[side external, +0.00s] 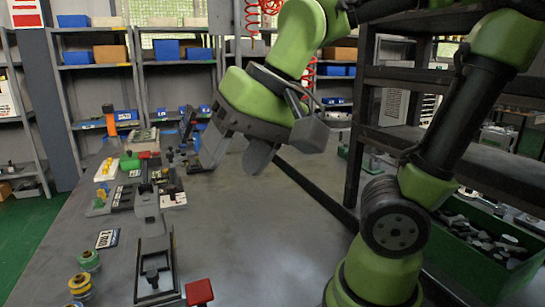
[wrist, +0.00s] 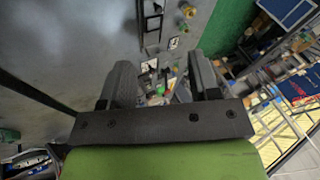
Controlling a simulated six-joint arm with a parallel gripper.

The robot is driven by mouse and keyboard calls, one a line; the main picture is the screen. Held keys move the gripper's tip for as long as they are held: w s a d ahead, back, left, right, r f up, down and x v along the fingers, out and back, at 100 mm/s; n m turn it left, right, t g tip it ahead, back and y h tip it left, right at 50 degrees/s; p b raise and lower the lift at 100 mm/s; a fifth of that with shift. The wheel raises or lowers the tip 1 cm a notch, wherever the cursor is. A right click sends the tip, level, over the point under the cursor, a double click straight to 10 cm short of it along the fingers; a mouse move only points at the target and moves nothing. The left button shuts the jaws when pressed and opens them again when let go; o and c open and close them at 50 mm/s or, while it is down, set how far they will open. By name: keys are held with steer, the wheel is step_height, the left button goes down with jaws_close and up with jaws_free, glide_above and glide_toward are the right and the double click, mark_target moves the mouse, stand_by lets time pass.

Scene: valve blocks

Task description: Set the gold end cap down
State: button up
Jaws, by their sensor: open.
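A gold end cap (side external: 80,284) stands at the near left edge of the bench in the side view, beside a green-topped round piece (side external: 88,260). Small yellowish round pieces (wrist: 188,10) show at the top of the wrist view; I cannot tell which one is the gold cap. My gripper (side external: 232,152) is raised above the bench, well apart from the caps. Its two fingers are spread in the wrist view (wrist: 162,80), with nothing seen held between them.
A dark fixture frame (side external: 155,270) and a red block (side external: 199,292) stand at the near bench edge. Several valve parts and tools (side external: 150,175) line the bench's left side. The middle of the bench (side external: 250,230) is clear. A green bin of parts (side external: 480,250) is at right.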

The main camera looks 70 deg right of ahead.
steer(key=shift+s+d+f+n+t, duration=0.15)
steer(key=shift+s+n+t, duration=0.2)
steer(key=shift+s, duration=0.45)
steer(key=shift+s+d+r+n+t, duration=0.2)
steer(key=shift+s+n, duration=0.25)
steer(key=shift+s, duration=0.3)
steer(key=shift+s+d+f+n+t, duration=0.15)
steer(key=shift+s+n+t, duration=0.25)
steer(key=shift+s, duration=0.4)
